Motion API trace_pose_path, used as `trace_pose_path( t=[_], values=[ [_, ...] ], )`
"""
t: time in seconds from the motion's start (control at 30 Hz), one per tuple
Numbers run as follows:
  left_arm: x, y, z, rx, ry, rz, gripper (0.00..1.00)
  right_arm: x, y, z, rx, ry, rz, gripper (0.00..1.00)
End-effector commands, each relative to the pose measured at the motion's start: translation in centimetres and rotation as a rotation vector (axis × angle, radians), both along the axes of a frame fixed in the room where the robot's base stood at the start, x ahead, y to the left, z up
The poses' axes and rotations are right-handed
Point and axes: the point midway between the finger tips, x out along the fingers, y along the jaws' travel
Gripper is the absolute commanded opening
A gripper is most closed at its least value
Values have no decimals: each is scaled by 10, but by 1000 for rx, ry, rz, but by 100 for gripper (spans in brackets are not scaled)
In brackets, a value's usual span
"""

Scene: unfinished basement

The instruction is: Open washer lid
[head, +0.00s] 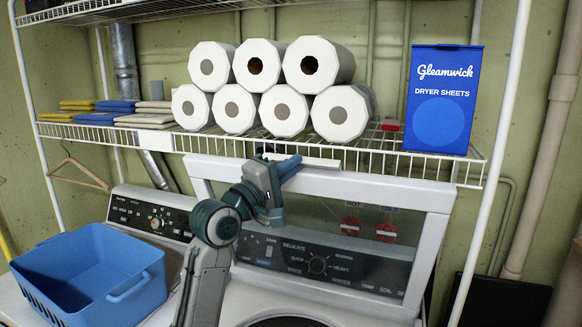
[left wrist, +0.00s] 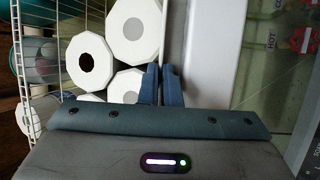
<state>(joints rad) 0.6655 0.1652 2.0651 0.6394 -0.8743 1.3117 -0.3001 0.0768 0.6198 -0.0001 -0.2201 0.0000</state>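The washer lid (head: 395,186) is a white frame with a clear pane. It stands raised in the head view, its top edge just below the wire shelf, and the dark drum opening (head: 290,322) shows at the bottom. The lid's white frame (left wrist: 213,50) also shows in the left wrist view, right of the fingers. My left gripper (head: 294,162) is at the lid's top edge, near the shelf front. Its blue fingers (left wrist: 161,72) are close together, with nothing clearly held between them. Whether they touch the lid is unclear. My right gripper is out of view.
The wire shelf (head: 400,152) above holds stacked paper rolls (head: 318,62), a blue dryer sheets box (head: 440,100) and folded cloths (head: 98,118). A blue basket (head: 90,280) sits at the left. The washer control panel (head: 318,265) is below the arm; red valves (head: 386,231) show through the pane.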

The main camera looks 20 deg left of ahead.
Motion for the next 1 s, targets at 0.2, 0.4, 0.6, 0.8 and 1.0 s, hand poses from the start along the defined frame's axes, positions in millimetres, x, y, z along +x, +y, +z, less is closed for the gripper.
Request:
trace_pose_path(
  t=[0.2,0.4,0.6,0.8,1.0],
  values=[
    [0,0,0,0,1,0,0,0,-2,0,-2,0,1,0],
    [0,0,0,0,1,0,0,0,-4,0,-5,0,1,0],
    [-15,1,-14,0,-31,0,0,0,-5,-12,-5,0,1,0],
    [-54,2,-34,-3,-115,0,0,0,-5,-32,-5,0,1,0],
    [-68,2,-36,-5,-151,0,0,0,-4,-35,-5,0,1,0]
  ],
)
